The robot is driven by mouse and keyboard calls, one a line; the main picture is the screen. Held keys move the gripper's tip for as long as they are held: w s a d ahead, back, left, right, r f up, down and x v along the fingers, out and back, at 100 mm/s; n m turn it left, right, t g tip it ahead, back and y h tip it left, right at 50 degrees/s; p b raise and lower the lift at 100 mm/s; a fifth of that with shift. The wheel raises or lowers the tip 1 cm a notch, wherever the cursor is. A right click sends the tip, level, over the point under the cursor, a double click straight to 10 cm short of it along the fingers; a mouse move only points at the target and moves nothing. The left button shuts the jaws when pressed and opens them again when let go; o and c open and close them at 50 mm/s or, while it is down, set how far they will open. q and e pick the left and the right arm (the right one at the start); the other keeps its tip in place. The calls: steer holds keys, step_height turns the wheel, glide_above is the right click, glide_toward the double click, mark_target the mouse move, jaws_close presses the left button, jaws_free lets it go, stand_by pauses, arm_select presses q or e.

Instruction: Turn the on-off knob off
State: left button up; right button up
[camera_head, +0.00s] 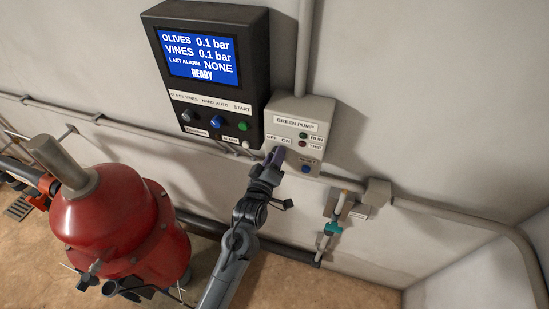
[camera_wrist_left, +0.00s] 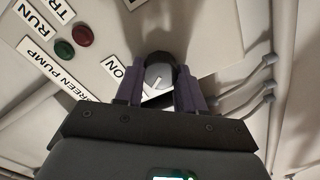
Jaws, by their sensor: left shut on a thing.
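The on-off knob (camera_wrist_left: 160,74) is a dark, rounded knob on the front of the grey GREEN PUMP box (camera_head: 297,113). In the wrist view it shows between the two purple fingers of my left gripper (camera_wrist_left: 160,82), which is shut on it. In the head view my left gripper (camera_head: 274,158) covers the knob, below the OFF and ON labels. The ON label (camera_wrist_left: 114,68) shows beside the fingers in the wrist view. Which way the knob points is hidden. My right gripper is in neither view.
The box also carries RUN and TRIP lamps and a blue button (camera_head: 305,169). A black control panel (camera_head: 257,75) with a blue screen hangs at its left. A red tank (camera_head: 125,220) stands lower left. A wall pipe (camera_head: 450,217) runs right.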

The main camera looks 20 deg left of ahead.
arm_select(q)
steer(key=shift+n, duration=0.4)
steer(key=o, duration=1)
steer(key=shift+o, duration=0.2)
steer(key=shift+s, duration=0.1)
steer(key=s+p, duration=0.5)
steer(key=s, duration=0.5)
steer(key=shift+s+d, duration=0.2)
steer(key=shift+s, duration=0.15)
steer(key=shift+f, duration=0.1)
